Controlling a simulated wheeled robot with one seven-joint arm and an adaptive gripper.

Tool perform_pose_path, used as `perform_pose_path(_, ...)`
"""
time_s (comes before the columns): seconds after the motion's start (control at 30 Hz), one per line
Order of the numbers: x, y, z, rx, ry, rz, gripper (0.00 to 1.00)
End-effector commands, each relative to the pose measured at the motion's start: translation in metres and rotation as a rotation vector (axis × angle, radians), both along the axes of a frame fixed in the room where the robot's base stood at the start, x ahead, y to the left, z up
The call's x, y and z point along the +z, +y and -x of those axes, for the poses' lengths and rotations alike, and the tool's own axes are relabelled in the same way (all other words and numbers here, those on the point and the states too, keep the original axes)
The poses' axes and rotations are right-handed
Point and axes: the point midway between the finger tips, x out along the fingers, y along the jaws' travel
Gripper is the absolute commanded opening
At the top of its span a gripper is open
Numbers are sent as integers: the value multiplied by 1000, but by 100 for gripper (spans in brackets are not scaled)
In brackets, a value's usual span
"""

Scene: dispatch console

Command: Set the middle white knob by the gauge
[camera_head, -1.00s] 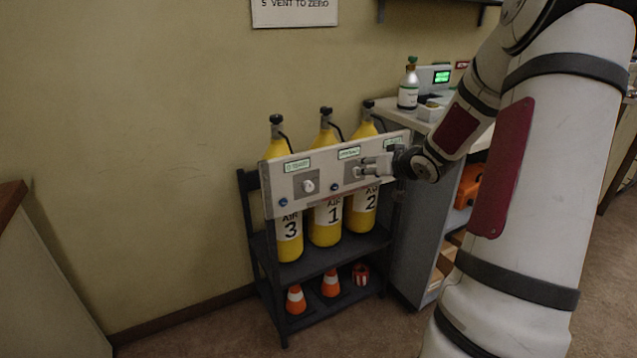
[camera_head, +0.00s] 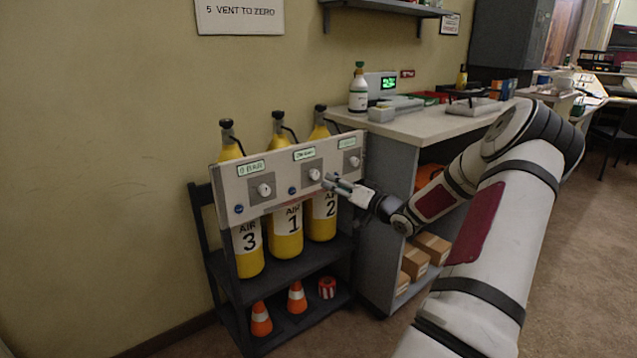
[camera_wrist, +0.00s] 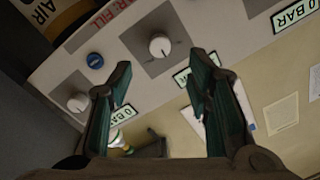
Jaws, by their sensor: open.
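A white panel (camera_head: 228,192) carries three white knobs in a row, each with a green-lit display above it. The middle white knob (camera_head: 314,175) sits on a grey plate; it also shows in the wrist view (camera_wrist: 160,46), where the panel appears upside down. Its gauge display (camera_head: 304,154) is lit but too blurred to read; in the wrist view one finger partly hides it (camera_wrist: 182,77). My gripper (camera_head: 329,181) is open and empty, just right of the middle knob and apart from it. In the wrist view its fingers (camera_wrist: 164,70) straddle the space below the knob.
The left knob (camera_head: 264,190) and right knob (camera_head: 354,161) flank the middle one. Yellow air cylinders (camera_head: 249,253) stand behind the panel on a dark rack (camera_head: 283,274) with small cones below. A counter (camera_head: 440,122) with a bottle (camera_head: 359,90) stands to the right.

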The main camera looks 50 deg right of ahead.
Motion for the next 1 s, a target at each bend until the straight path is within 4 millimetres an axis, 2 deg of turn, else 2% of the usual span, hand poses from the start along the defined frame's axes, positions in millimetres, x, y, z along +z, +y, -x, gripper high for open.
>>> perform_pose_path(0.03, -2, -1, -12, 3, 0, 2, 45)
perform_pose_path(0.2, -2, -7, -43, 1, -1, 0, 45)
perform_pose_path(0.4, -1, -12, -68, 0, 0, 0, 45)
perform_pose_path(0.6, -1, -14, -77, -1, 1, 0, 45)
perform_pose_path(0.83, 0, -14, -78, -1, 2, 0, 45)
perform_pose_path(0.87, 0, -14, -78, 0, 1, 0, 43)
perform_pose_path(1.0, 0, -14, -78, 0, 1, 0, 11)
